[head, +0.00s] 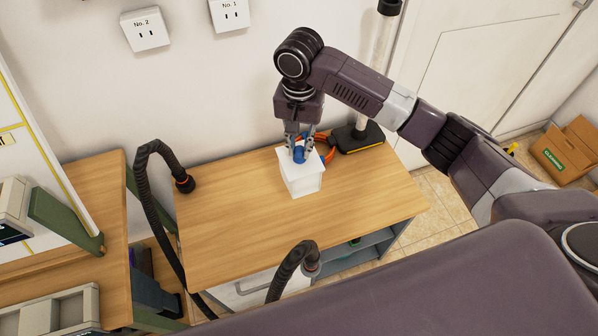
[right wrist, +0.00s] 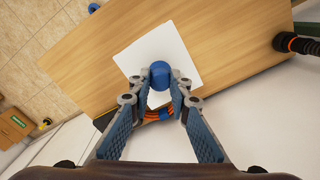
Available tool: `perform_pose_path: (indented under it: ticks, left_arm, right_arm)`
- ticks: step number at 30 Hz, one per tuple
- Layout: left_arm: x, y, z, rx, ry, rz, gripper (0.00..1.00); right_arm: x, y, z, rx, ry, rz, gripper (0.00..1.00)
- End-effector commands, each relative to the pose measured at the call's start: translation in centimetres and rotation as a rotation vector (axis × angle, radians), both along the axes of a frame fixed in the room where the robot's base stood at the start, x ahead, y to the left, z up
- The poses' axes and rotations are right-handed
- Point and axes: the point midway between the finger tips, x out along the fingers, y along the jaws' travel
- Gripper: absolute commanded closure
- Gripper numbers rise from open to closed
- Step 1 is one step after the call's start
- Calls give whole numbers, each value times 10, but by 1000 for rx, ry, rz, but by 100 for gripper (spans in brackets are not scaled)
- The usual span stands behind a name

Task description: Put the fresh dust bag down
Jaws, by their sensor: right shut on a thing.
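The fresh dust bag is a white box-like bag (head: 303,179) with a blue knob (head: 299,155) on top. It is upright at the back middle of the wooden worktop (head: 230,215); whether its base touches the wood I cannot tell. My right gripper (head: 299,150) comes from above and is shut on the blue knob. In the right wrist view the knob (right wrist: 161,75) sits between the two fingertips (right wrist: 160,92), with the bag's white top (right wrist: 185,40) under it. My left gripper is not in view.
A black floor head (head: 358,137) with a pale upright tube and an orange loop (head: 328,150) are right of the bag. A black hose (head: 145,190) arches at the left, with another hose end (head: 300,255) at the front.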

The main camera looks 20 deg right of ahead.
Motion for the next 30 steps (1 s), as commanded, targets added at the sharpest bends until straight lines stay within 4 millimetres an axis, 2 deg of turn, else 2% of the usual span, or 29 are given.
perform_pose_path:
  ticks: [1,3,6,13,18,22,30]
  left_arm:
    - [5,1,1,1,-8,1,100]
    - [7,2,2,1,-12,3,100]
    - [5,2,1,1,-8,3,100]
    - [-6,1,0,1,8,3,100]
    - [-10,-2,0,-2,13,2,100]
    - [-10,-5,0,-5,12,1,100]
    - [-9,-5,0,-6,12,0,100]
  right_arm:
    - [-1,0,-14,-1,4,0,100]
    - [-1,0,-31,0,4,0,100]
    - [-1,0,-50,-1,2,0,100]
    - [0,0,-71,0,1,1,100]
    - [-1,0,-97,0,1,1,100]
    - [0,0,-107,-1,-1,2,100]
    - [0,0,-107,0,-1,2,100]
